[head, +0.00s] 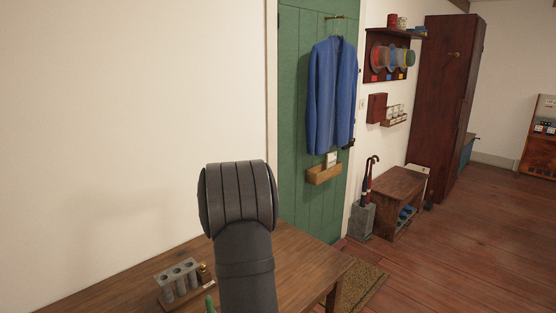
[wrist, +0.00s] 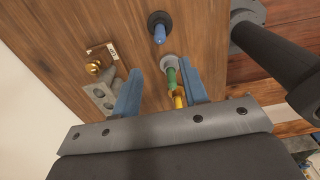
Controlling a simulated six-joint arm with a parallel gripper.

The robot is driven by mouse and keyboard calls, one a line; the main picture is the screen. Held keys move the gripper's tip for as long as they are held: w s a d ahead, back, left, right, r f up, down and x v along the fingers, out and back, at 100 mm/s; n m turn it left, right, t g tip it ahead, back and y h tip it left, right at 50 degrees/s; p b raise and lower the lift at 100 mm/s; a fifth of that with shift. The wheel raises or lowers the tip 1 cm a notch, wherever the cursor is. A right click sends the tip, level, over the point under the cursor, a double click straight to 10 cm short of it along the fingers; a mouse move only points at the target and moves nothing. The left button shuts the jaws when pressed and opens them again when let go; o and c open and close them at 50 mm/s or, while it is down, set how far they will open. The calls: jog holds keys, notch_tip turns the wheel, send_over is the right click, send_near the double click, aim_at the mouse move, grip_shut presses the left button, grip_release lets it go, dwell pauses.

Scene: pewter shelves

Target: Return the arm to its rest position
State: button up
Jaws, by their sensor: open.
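My gripper (wrist: 161,66) shows in the wrist view. Its two blue fingers are apart and point down at the wooden table (wrist: 75,25). A green and yellow item (wrist: 172,80) with a grey round piece at its far end shows between the fingers; I cannot tell its distance from them. In the head view my dark arm rises over the table (head: 300,262), and my gripper is out of sight.
A grey holed block (head: 178,280) stands on the table beside a small brass item (head: 204,271). A blue peg-like item (wrist: 159,34) in a dark round base stands beyond my fingers. A green door (head: 300,120) with a blue jacket (head: 332,95) is behind.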

notch_tip(320, 180, down, 12)
jog(key=shift+r, duration=0.1)
notch_tip(320, 180, up, 4)
jog(key=shift+r, duration=0.2)
jog(key=s+d+r, duration=0.4)
jog(key=d+r, duration=0.3)
jog(key=d, duration=0.4)
jog(key=w+a+r, duration=0.1)
jog(key=w+a, duration=0.2)
jog(key=a, duration=0.7)
jog(key=w+a, duration=0.4)
jog(key=a, duration=0.5)
jog(key=w+a+r, duration=0.1)
jog(key=w+a, duration=0.2)
jog(key=a, duration=0.7)
notch_tip(320, 180, down, 8)
jog(key=shift+w+d+f, duration=0.2)
jog(key=shift+f, duration=0.05)
